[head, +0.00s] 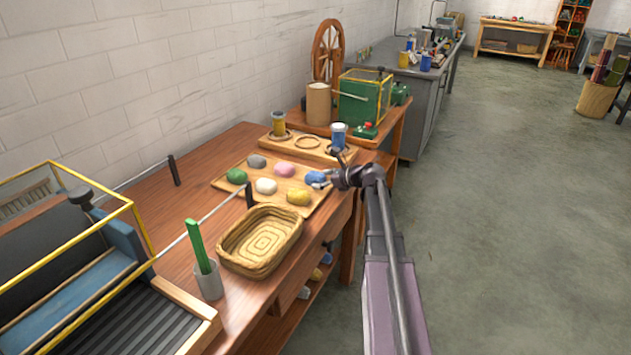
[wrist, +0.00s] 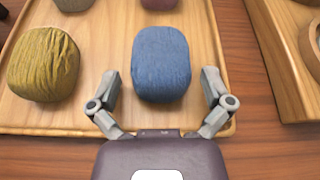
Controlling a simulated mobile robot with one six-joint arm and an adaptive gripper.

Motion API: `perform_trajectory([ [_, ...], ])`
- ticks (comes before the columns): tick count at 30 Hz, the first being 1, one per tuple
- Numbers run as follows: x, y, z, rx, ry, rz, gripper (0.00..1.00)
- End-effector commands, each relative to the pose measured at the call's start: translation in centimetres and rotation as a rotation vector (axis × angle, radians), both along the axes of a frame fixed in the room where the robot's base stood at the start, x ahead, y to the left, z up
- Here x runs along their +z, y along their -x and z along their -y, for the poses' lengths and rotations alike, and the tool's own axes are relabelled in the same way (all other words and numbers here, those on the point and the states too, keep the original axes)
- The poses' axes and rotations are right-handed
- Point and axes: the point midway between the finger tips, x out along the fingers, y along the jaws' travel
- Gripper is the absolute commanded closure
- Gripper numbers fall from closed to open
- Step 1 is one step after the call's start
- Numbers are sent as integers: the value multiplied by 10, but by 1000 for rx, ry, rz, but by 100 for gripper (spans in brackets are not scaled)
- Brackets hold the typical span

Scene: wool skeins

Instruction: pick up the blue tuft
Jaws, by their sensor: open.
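The blue tuft (head: 315,177) lies at the right end of the wooden tray (head: 222,184), partly hidden by my gripper in the head view. In the wrist view the blue tuft (wrist: 161,64) is a rounded block in the upper middle, on the tray's bare wood (wrist: 110,75). My gripper (wrist: 160,92) is open, with one finger on each side of the tuft's near end. I see space between each finger and the tuft. In the head view my gripper (head: 332,180) is over the tray's right edge.
A yellow tuft (head: 298,197) sits left of the blue one, also in the wrist view (wrist: 43,64). Pink (head: 284,169), white, green and grey tufts share the tray.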

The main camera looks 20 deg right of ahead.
Motion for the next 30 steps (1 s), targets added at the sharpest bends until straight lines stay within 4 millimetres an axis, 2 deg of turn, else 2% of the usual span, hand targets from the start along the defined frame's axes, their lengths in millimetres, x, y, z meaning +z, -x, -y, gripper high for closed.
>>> perform_trajectory([
  [14, 0, 0, 0, -1, 0, 0, 0],
  [18, 0, 0, 1, -1, 0, 0, 32],
  [20, 0, 0, 1, -1, 0, 0, 42],
  [30, 0, 0, 0, 0, 0, 0, 43],
])
